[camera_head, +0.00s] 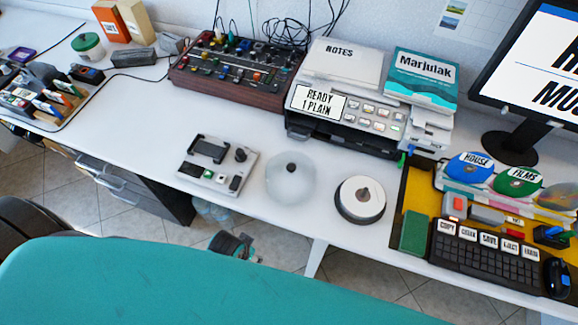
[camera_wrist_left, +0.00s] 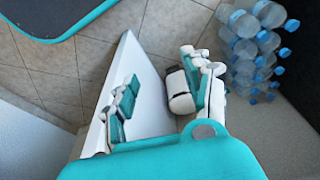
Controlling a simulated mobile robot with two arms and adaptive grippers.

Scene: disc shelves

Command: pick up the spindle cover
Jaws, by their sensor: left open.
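The spindle cover (camera_head: 290,178) is a round, translucent, frosted dome with a small dark knob in its middle. It stands on the white desk (camera_head: 130,125) near the front edge in the head view. Left of it is a grey device, and right of it a disc spindle (camera_head: 360,199) with a white disc stack on a black base. My left gripper (camera_wrist_left: 160,68) is open and empty in the left wrist view, its two fingers well apart. It is below the desk and apart from the cover, which the wrist view does not show. My right gripper is not in view.
The grey device (camera_head: 217,165) stands close to the cover. Behind are a mixer (camera_head: 237,68) and a printer (camera_head: 365,95). A keyboard (camera_head: 487,250) lies at the right. Bottles (camera_wrist_left: 255,45) stand on the floor. The desk's front edge lies between gripper and cover.

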